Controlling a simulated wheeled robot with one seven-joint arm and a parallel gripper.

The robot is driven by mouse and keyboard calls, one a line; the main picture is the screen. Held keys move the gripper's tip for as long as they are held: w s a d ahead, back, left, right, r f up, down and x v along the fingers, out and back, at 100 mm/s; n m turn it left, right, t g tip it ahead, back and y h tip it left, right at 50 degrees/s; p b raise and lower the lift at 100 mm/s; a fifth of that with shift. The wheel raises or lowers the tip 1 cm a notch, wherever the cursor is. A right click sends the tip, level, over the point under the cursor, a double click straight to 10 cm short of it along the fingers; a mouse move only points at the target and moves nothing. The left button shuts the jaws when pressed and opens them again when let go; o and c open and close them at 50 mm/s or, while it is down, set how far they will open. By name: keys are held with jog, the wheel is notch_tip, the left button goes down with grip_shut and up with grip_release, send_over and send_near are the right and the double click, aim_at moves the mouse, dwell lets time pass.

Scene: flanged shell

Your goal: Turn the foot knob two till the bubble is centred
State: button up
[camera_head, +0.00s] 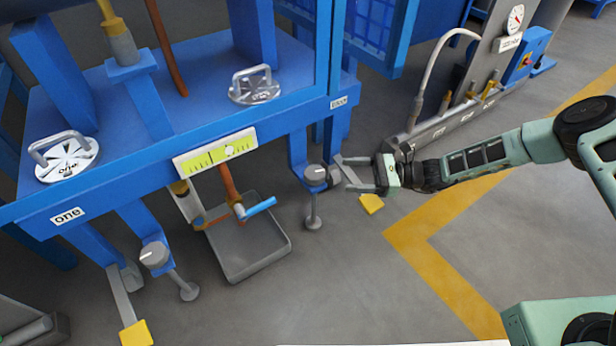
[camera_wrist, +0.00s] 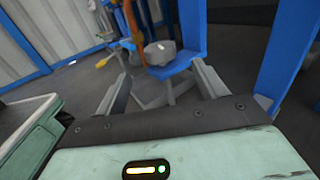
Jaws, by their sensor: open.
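The right foot knob (camera_head: 316,174) is a grey round knob on a blue bracket above a foot. The label near it (camera_head: 338,102) is too small to read surely. My gripper (camera_head: 339,172) is open, just right of this knob, with its fingers pointing at it. In the wrist view the knob (camera_wrist: 159,50) appears beyond and between the open fingertips (camera_wrist: 163,78); no contact is clear. The yellow-green level (camera_head: 205,157) is on the frame's front beam, its pale bubble (camera_head: 229,151) right of the middle.
A grey tray (camera_head: 248,245) lies on the floor between the feet, under a pipe with a blue end (camera_head: 262,206). Yellow pads (camera_head: 371,203) lie near each foot. A grey pump unit (camera_head: 450,122) stands behind my arm. Floor in front is clear.

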aim_at(308, 172)
jog(key=a+b, duration=0.4)
jog(key=a, duration=0.7)
jog(key=shift+f+b, duration=0.15)
jog(key=shift+b, duration=0.15)
jog(key=shift+a, duration=0.5)
jog(key=c, duration=1)
jog(key=shift+r, duration=0.25)
